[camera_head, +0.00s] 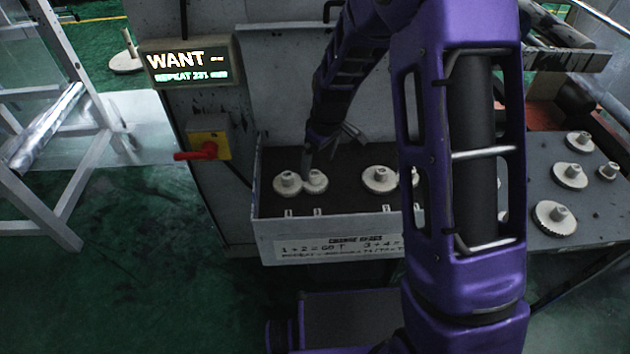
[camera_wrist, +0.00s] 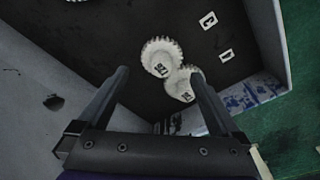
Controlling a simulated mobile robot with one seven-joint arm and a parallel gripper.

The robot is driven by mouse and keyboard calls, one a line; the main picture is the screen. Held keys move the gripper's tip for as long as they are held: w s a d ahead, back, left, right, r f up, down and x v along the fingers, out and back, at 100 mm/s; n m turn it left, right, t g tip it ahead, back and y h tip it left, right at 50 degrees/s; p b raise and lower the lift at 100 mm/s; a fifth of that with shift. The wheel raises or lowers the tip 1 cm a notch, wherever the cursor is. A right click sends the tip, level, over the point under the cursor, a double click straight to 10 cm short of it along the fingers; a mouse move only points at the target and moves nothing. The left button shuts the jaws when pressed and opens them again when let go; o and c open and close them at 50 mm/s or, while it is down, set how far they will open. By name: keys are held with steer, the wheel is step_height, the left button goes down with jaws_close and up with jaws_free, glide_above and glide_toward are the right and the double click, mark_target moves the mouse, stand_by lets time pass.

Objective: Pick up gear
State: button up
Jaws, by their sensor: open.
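Two pale toothed gears sit side by side in the dark-floored tray (camera_head: 262,215), the left gear (camera_head: 287,182) and the right gear (camera_head: 316,181), their teeth meeting or nearly so. Another gear (camera_head: 379,180) stands farther right in the tray, partly beside my arm. My gripper (camera_head: 328,150) is over the tray near the right gear. In the wrist view my gripper (camera_wrist: 160,74) is open, its fingers apart, with nothing held.
Several more gears lie on the grey table (camera_head: 545,180) at right, including a large one (camera_head: 554,216). A lit sign (camera_head: 188,63) and a red-handled switch (camera_head: 203,151) are on the machine at left. The tray's raised walls surround the gears. My arm hides part of the tray.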

mark_target(315, 173)
steer(key=shift+w+a+f, duration=0.1)
steer(key=shift+a+f, duration=0.05)
steer(key=shift+f, duration=0.75)
steer(key=shift+w+a+f, duration=0.1)
steer(key=shift+a+f, duration=0.05)
steer(key=shift+f, duration=0.7)
steer(key=shift+w+a+f, duration=0.1)
steer(key=shift+a+f, duration=0.05)
steer(key=shift+f, duration=0.75)
steer(key=c, duration=1.4)
steer(key=shift+r, duration=0.1)
